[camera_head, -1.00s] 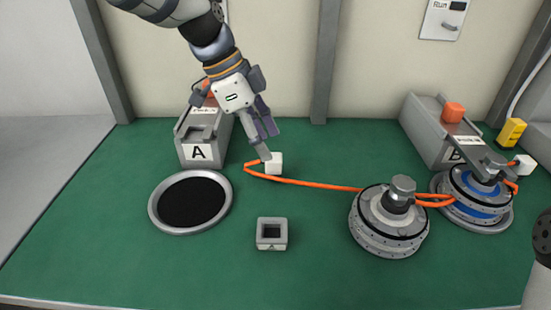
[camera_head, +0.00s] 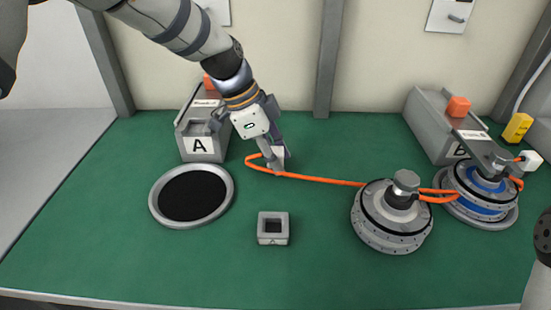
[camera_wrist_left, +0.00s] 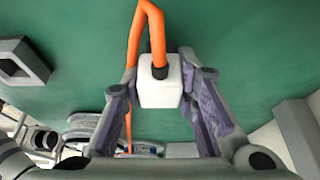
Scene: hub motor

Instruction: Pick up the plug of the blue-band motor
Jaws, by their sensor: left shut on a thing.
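My left gripper (camera_head: 276,162) points down at the middle of the green table. It is shut on a white plug (camera_wrist_left: 160,88), which sits between both fingers in the left wrist view. An orange cable (camera_head: 318,182) leaves the plug and runs right to the grey motor (camera_head: 391,215). Orange strands also show between that motor and the blue-band motor (camera_head: 480,196); I cannot tell which motor the held plug's cable belongs to. A second white plug (camera_head: 531,160) is beside the blue-band motor. My right gripper is not in view.
A grey square socket block (camera_head: 272,239) stands in front of my left gripper. A round dark-centred ring (camera_head: 224,211) lies to the left, before station A (camera_head: 203,146). Station B (camera_head: 430,125) stands at the back right. The front left of the table is clear.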

